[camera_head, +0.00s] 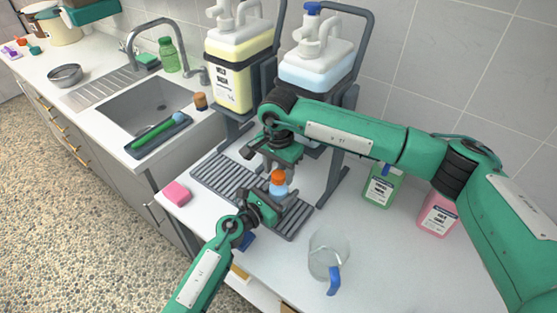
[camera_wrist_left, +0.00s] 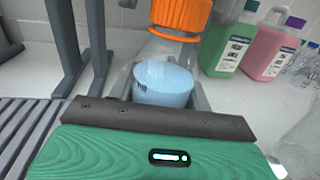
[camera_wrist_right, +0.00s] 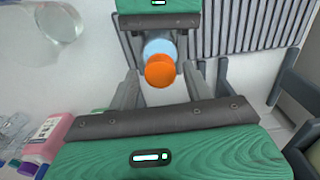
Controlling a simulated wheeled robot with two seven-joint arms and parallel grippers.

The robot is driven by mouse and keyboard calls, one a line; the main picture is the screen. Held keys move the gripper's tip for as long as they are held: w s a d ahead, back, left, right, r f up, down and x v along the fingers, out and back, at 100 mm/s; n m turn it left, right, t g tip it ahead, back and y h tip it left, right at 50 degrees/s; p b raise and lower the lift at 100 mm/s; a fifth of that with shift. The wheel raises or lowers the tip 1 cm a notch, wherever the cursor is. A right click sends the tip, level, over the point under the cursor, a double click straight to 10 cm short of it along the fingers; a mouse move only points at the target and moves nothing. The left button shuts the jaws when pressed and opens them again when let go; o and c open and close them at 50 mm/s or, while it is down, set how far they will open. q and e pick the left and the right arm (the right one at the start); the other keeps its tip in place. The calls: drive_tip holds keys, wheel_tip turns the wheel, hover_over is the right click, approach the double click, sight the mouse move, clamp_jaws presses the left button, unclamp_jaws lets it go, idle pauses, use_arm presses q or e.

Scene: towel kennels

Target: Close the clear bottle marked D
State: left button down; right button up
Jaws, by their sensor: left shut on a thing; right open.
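A small clear bottle with light blue liquid (camera_head: 279,191) stands upright at the drip grate; it also shows in the left wrist view (camera_wrist_left: 163,84). No letter D is readable. My left gripper (camera_head: 271,203) is shut on the bottle's body from the front. My right gripper (camera_head: 279,167) is open just above, its fingers on either side of the cap, apart from it.
Large yellow (camera_head: 231,75) and blue (camera_head: 315,68) jugs stand on racks behind. A clear pitcher with a blue handle (camera_head: 327,254) stands front right. Green (camera_head: 381,186) and pink (camera_head: 437,213) bottles are at right. A pink sponge (camera_head: 177,193) lies left of the grate (camera_head: 222,176).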

drive_tip(key=shift+f, duration=0.2)
drive_tip(key=c, duration=1)
drive_tip(key=m, duration=0.4)
drive_tip(key=shift+m, duration=0.4)
drive_tip(key=m, duration=0.4)
drive_tip(key=shift+m, duration=0.3)
drive_tip(key=m, duration=1.3)
